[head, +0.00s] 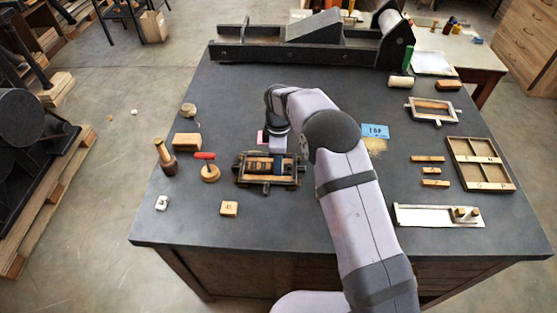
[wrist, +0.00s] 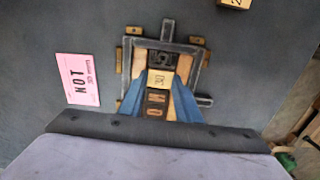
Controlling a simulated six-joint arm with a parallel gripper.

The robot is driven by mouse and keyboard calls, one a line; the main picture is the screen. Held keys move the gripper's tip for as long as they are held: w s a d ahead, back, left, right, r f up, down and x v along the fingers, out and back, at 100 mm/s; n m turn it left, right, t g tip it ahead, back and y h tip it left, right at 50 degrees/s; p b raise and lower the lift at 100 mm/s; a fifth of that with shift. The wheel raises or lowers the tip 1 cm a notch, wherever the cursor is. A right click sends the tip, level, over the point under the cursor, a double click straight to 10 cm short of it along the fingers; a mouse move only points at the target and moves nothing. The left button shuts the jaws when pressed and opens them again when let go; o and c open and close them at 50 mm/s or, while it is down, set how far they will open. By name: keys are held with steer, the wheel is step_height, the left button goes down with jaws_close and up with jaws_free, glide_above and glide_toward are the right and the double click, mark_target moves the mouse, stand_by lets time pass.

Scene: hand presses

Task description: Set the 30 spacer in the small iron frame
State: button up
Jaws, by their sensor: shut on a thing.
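The small iron frame (head: 239,182) lies on the dark bench left of centre. In the wrist view its grey bars (wrist: 203,72) surround wooden side strips and dark type blocks (wrist: 162,58). My gripper (wrist: 159,82) is shut on a pale block marked 30, the 30 spacer (wrist: 158,78), with one blue finger on each side. The spacer appears inside the frame's outline, in line between a dark block and brown blocks (wrist: 156,98). I cannot tell whether it rests on the bed or hangs just above. In the head view my arm and gripper hide part of the frame.
A pink card reading NOT (wrist: 78,80) lies beside the frame. Right are a blue card (head: 375,131), another frame (head: 410,107), loose strips (head: 431,170) and a divided tray (head: 456,161).

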steer(key=shift+f, duration=0.1)
steer(key=o, duration=1)
step_height(320, 180, up, 12)
steer(key=b, duration=0.3)
